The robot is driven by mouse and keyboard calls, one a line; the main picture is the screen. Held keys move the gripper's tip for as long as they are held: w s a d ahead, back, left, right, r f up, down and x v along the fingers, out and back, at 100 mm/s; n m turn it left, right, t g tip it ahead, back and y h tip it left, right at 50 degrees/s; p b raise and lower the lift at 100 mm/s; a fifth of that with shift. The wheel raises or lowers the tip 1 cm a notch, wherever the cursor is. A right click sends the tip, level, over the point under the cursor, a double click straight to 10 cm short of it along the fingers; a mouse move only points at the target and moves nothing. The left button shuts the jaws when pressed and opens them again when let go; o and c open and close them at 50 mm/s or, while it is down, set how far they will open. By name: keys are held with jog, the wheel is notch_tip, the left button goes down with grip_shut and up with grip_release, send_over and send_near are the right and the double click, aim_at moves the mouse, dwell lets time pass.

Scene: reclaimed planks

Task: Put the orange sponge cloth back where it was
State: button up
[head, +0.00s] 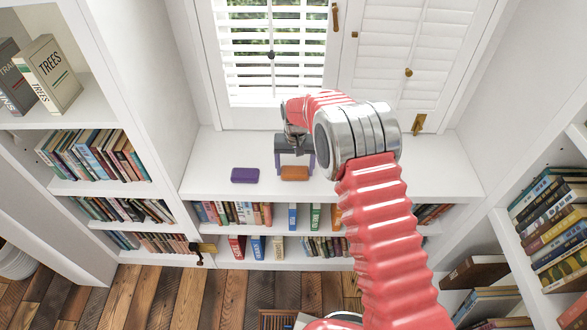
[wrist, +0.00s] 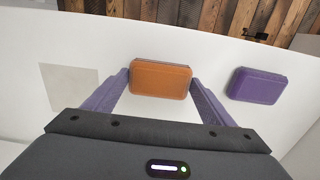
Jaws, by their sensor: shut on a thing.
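The orange sponge cloth (head: 294,174) is a flat rounded block over the white window seat (head: 420,178), in front of the shutters. My gripper (head: 295,168) reaches down from behind it, its two purple fingers shut on the cloth's sides. In the wrist view the cloth (wrist: 160,79) sits between the fingertips (wrist: 160,84). Whether it touches the seat or hangs just above it I cannot tell. A pale beige square patch (wrist: 70,87) lies flat and bare on the seat, left of the cloth in the wrist view; my arm seems to hide it in the head view.
A purple block of similar shape (head: 245,175) lies on the seat, left of the cloth in the head view; it also shows at right in the wrist view (wrist: 256,86). Bookshelves flank the seat and books stand below it. The seat's right part is clear.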

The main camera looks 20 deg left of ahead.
aim_at(295, 171)
jog(key=shift+f, duration=0.15)
jog(key=o, duration=0.9)
jog(key=shift+o, duration=0.2)
notch_tip(295, 171, up, 12)
dwell(0.6)
